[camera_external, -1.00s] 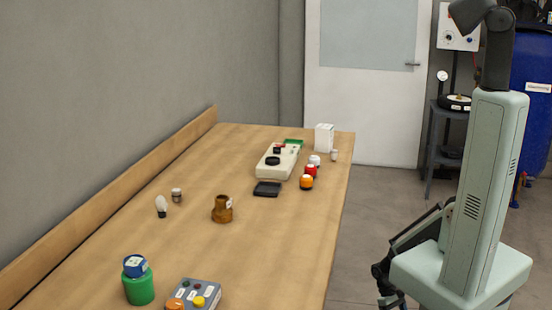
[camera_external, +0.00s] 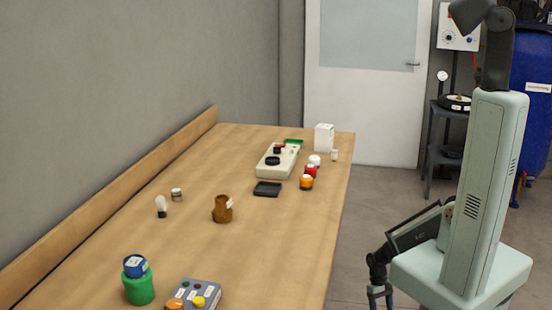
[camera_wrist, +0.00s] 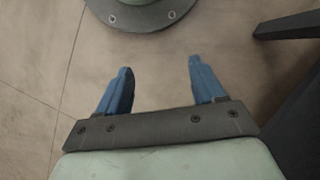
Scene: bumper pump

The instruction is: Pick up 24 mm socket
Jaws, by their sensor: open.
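My gripper (camera_wrist: 159,68) is open and empty in the wrist view, its two blue fingers apart over bare floor. In the external view my gripper (camera_external: 380,296) hangs low beside my base, right of the table and away from everything on it. No label reading 24 mm is legible, so I cannot tell for sure which thing is the socket. A small metallic cylinder with a pale label (camera_external: 177,194) stands at the left of the table and may be it.
The wooden table (camera_external: 255,250) has a raised board along the wall. It holds a bulb (camera_external: 161,207), a brown fitting (camera_external: 222,209), a green container with blue top (camera_external: 138,287), a button box (camera_external: 193,296), a black tray (camera_external: 267,188) and a beige device (camera_external: 277,162).

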